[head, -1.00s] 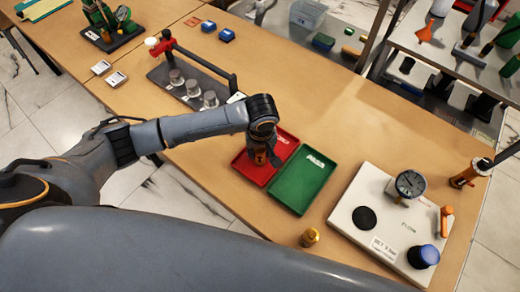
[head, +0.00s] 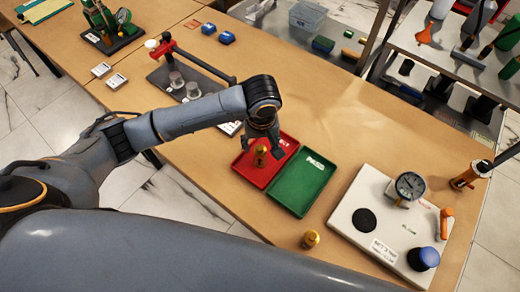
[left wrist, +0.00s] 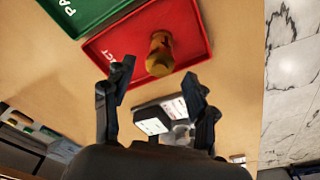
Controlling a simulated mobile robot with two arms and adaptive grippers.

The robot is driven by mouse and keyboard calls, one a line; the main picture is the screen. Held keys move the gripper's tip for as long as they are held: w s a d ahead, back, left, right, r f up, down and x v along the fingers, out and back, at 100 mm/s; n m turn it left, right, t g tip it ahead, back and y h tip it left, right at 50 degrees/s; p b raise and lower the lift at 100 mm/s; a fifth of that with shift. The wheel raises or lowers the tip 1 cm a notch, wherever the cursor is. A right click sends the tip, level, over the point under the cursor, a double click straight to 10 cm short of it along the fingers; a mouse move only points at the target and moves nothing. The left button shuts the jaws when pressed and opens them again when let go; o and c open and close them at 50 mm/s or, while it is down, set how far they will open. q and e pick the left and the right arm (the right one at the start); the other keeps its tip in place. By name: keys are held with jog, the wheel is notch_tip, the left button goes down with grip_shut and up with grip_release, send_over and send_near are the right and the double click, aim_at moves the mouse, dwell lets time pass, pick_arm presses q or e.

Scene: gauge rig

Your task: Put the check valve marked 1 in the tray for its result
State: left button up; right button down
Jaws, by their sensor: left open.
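The green tray (head: 303,185), labelled PASS, lies empty to the right. A second brass valve (head: 310,239) stands on the table near the front edge. I cannot read a number on either valve. My right gripper is not in view.
A white test rig (head: 370,240) with a gauge (head: 409,186), a blue knob (head: 423,258) and an orange lever stands at right. The table beyond the green tray is clear.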

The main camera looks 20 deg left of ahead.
aim_at(261, 154)
pick_arm(q)
jog(key=r, duration=0.5)
jog(key=shift+s+d+r, duration=0.1)
jog(key=shift+s+d, duration=0.05)
jog(key=shift+s, duration=0.15)
